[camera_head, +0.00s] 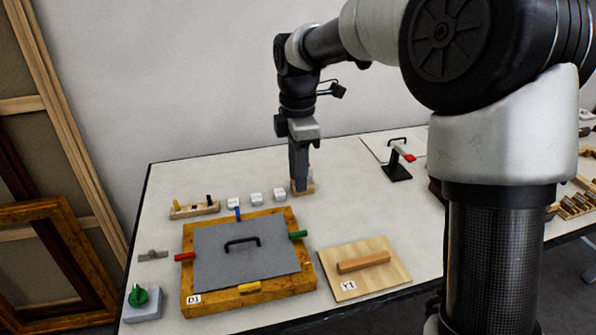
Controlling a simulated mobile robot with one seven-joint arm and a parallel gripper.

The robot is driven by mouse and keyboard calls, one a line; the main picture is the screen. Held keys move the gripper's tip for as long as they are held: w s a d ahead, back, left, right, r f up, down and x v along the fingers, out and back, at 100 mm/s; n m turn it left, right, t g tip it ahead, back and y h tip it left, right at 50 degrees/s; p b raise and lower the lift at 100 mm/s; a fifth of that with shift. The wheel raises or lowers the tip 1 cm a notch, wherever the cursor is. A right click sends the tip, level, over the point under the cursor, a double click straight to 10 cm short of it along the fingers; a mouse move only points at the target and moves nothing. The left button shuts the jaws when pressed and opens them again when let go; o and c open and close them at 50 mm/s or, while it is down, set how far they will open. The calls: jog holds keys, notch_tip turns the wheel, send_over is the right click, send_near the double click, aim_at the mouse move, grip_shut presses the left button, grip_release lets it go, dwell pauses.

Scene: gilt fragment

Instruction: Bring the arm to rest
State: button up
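My arm reaches in from the right and bends down over the back of the white table (160,212). My gripper (300,187) points straight down at the table's back middle. Its fingertips are at a small wooden block (309,184), which they partly hide. I cannot tell whether the fingers touch or hold the block, and the gap between them does not show.
A wooden frame D1 (212,309) with a grey handled panel (220,272) and coloured tabs lies in front. A board Y1 (390,265) lies right of it. Nearby are small white blocks (256,198), a pegged rail (194,210), a green knob (138,296) and a red-handled clamp (397,170).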

jog(key=s+d+r+m+t+p, duration=0.2)
jog(key=s+d+r+m, duration=0.3)
jog(key=r, duration=0.3)
jog(key=s+d+r+m+t+p, duration=0.1)
jog(key=s+d+r+m+p, duration=0.1)
jog(key=s+d+m, duration=0.3)
jog(key=s+d+r+m+t+p, duration=0.1)
jog(key=s+d+m, duration=0.4)
jog(key=s+m, duration=0.6)
jog(key=shift+s+r+t+p, duration=0.4)
jog(key=shift+s+r+t, duration=0.4)
jog(key=shift+s, duration=0.35)
